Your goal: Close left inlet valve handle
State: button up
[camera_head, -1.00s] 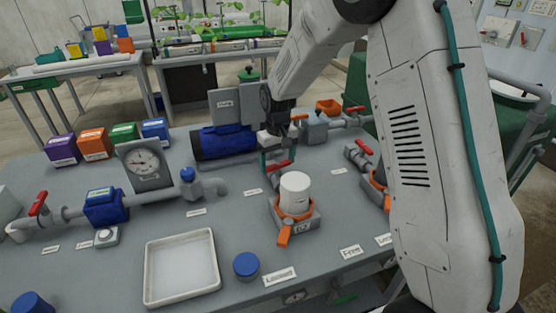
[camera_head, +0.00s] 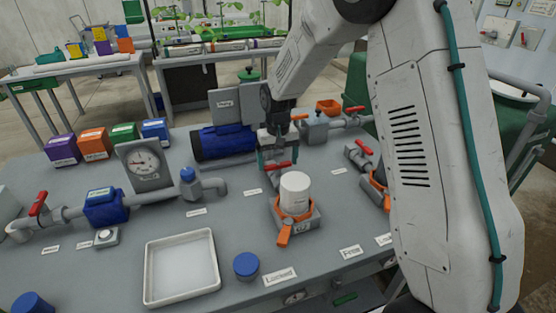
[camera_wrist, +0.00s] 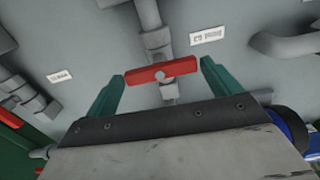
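A red valve handle (camera_head: 279,165) sits on a grey pipe fitting behind the white-capped filter housing in the head view. In the wrist view the red handle (camera_wrist: 161,72) lies crosswise over its grey valve pipe (camera_wrist: 157,42), its two ends between my fingertips. My gripper (camera_head: 277,157) has teal fingers and is at the handle from above. In the wrist view my gripper (camera_wrist: 162,70) is open, with a finger close beside each end of the handle. Whether either finger touches it, I cannot tell. In the head view, my gripper partly hides the valve.
The white-capped filter housing (camera_head: 295,193) with an orange clamp stands just in front. A blue pump (camera_head: 224,143) lies left of my gripper. Other red handles sit on the right pipes (camera_head: 364,147) and far left (camera_head: 38,203). A white tray (camera_head: 181,267) stands at the front.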

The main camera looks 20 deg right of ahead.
aim_at(278, 164)
jog(key=shift+o, duration=0.4)
jog(key=shift+r, duration=3.95)
